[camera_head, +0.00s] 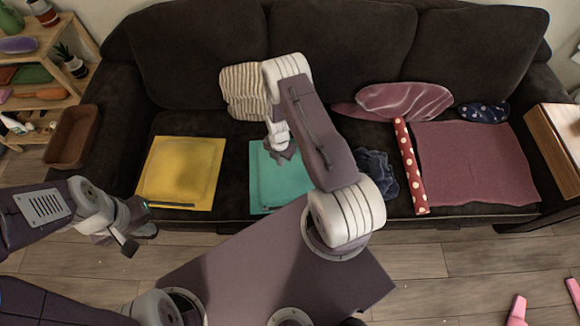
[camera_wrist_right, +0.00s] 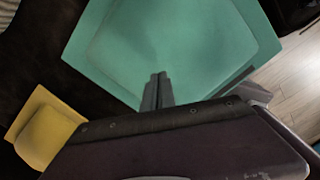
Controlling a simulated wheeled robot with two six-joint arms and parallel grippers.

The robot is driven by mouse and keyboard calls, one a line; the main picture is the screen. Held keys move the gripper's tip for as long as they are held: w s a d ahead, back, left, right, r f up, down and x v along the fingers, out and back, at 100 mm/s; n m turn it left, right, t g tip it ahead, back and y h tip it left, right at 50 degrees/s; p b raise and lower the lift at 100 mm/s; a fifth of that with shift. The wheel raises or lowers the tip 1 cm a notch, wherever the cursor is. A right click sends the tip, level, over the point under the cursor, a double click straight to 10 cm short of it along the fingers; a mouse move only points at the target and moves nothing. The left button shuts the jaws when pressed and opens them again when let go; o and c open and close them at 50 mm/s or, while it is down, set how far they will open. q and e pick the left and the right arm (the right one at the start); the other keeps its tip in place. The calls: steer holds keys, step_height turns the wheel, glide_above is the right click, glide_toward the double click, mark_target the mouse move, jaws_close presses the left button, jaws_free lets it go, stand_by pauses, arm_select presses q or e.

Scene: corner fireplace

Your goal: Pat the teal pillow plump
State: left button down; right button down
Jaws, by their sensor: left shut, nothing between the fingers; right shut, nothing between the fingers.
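The teal pillow (camera_head: 265,183) lies flat on the dark sofa seat, square with a raised middle. My right arm covers its right part in the head view. My right gripper (camera_head: 283,152) is over the pillow's far edge area, pointing down. In the right wrist view the shut fingertips (camera_wrist_right: 158,78) show in front of the teal pillow (camera_wrist_right: 185,40), with nothing between them. I cannot tell whether they touch it. My left gripper (camera_head: 128,240) is shut and empty, in front of the sofa at the left, away from the pillow.
A yellow pillow (camera_head: 180,172) lies left of the teal one. A striped cushion (camera_head: 244,92) leans on the backrest behind. Right are dark blue cloth (camera_head: 375,172), a red dotted roll (camera_head: 410,165) and a mauve blanket (camera_head: 475,165). A brown bin (camera_head: 72,137) sits by the left armrest.

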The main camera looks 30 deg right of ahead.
stand_by(0.5)
steer(key=shift+f+b, duration=1.25)
steer(key=shift+f, duration=0.2)
steer(key=shift+s+d+r+p, duration=0.1)
steer(key=shift+d+r+p, duration=0.25)
steer(key=shift+r+p, duration=0.15)
steer(key=shift+s+d+r+p, duration=0.3)
steer(key=shift+d+r+p, duration=0.2)
steer(key=shift+d, duration=0.05)
steer(key=shift+s+d+r+p, duration=0.3)
steer(key=shift+d+r+p, duration=0.15)
steer(key=shift+d, duration=0.05)
steer(key=shift+s+d+r, duration=0.1)
steer(key=shift+d, duration=0.15)
steer(key=shift+f, duration=0.25)
